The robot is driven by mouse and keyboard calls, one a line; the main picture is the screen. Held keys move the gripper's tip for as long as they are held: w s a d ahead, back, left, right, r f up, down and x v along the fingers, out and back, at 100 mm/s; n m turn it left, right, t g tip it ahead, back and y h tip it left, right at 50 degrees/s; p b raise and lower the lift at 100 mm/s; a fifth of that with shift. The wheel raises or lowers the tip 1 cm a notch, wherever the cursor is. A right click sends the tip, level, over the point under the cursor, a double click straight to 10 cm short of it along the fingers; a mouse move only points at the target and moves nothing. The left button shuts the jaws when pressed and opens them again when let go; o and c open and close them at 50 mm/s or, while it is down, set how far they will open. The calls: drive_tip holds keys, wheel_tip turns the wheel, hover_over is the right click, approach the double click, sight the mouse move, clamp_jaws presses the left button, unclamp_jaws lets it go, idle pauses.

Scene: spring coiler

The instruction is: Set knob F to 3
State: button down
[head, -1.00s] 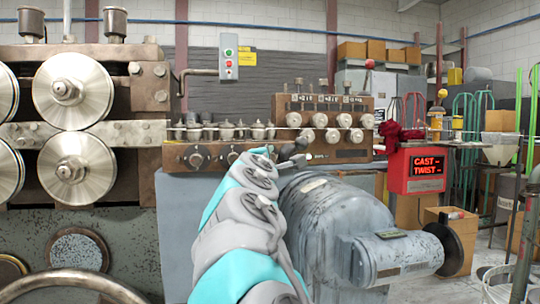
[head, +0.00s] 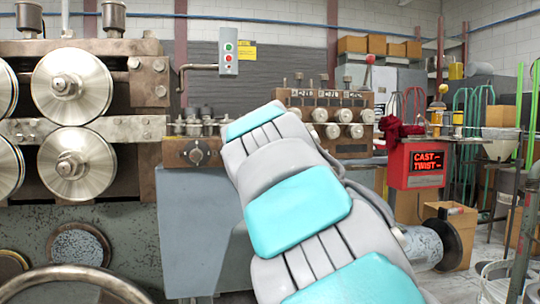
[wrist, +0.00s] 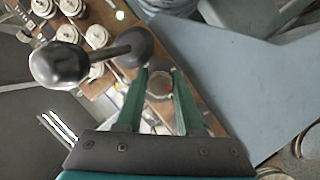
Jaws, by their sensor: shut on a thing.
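In the wrist view, the two green fingers of my gripper (wrist: 160,74) reach to the brown panel and are shut on a small round knob (wrist: 159,88). Its letter and scale cannot be read, so I cannot tell its setting. In the head view, my arm hides the gripper and the right part of the brown front panel. One dark knob (head: 197,154) shows on that panel, left of my arm.
A lever with a dark ball (wrist: 58,65) crosses close to the left of my fingers in the wrist view. White knobs (head: 354,131) stand on the panel behind. A red display (head: 424,165) reading CAST and TWIST is at right. Large rollers (head: 72,85) stand at left.

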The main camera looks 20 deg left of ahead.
drive_tip(key=m+g+y, duration=0.1)
drive_tip(key=m, duration=0.1)
drive_tip(key=m+g+y, duration=0.1)
drive_tip(key=m, duration=0.2)
drive_tip(key=shift+f, duration=0.15)
idle(0.6)
drive_tip(key=c, duration=0.8)
unclamp_jaws()
drive_tip(key=v, duration=0.7)
drive_tip(key=shift+s+d+r+b, duration=0.2)
drive_tip(key=shift+s+d+b, duration=0.1)
drive_tip(key=shift+b, duration=0.1)
drive_tip(key=shift+w, duration=0.1)
